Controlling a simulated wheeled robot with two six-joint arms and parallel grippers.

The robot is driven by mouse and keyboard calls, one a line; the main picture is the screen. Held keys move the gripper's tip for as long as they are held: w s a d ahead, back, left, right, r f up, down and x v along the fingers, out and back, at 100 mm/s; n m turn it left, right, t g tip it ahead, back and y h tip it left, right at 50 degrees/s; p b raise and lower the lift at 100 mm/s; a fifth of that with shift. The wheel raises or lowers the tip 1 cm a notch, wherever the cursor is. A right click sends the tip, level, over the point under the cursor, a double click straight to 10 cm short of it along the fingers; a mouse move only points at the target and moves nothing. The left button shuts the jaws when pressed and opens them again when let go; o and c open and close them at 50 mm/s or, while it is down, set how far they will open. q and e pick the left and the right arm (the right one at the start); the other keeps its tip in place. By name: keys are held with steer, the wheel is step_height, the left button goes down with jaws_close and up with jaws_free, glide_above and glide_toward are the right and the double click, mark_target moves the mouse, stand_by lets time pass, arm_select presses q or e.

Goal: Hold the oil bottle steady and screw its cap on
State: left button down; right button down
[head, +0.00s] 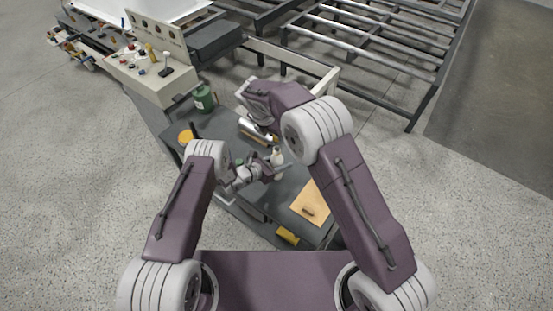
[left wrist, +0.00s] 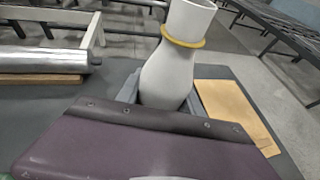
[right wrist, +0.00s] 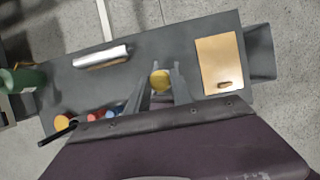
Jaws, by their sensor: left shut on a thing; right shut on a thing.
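The oil bottle (left wrist: 168,75) is pale, with a yellow ring (left wrist: 185,42) around its neck, and stands upright between the fingers of my left gripper (left wrist: 160,90). In the head view the bottle (head: 277,156) and my left gripper (head: 271,170) are over the dark bench. My right gripper (right wrist: 161,82) is shut on a round yellow piece, apparently the cap (right wrist: 160,79). In the head view the right arm covers much of that gripper, above and behind the bottle. Whether cap and bottle touch cannot be told.
On the bench (right wrist: 150,48) lie a silver cylinder (right wrist: 103,57) and a tan sheet (right wrist: 216,62) with a small brown piece. A green can (head: 204,98), a yellow disc (head: 186,136) and a control box (head: 150,75) are at the left. Metal frames stand behind.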

mark_target(274, 139)
steer(key=shift+f, duration=1.95)
steer(key=shift+f, duration=0.85)
steer(key=shift+f, duration=0.6)
steer(key=shift+a, duration=0.1)
steer(key=m, duration=0.1)
steer(key=m+h, duration=0.1)
steer(key=m, duration=0.1)
steer(key=m+g, duration=0.1)
steer(key=shift+w+m, duration=0.3)
steer(key=shift+m, duration=0.1)
steer(key=shift+f+m+g+h, duration=0.1)
steer(key=shift+m+g+h, duration=0.2)
steer(key=shift+m, duration=0.1)
steer(key=shift+s+m, duration=0.15)
steer(key=shift+m, duration=0.35)
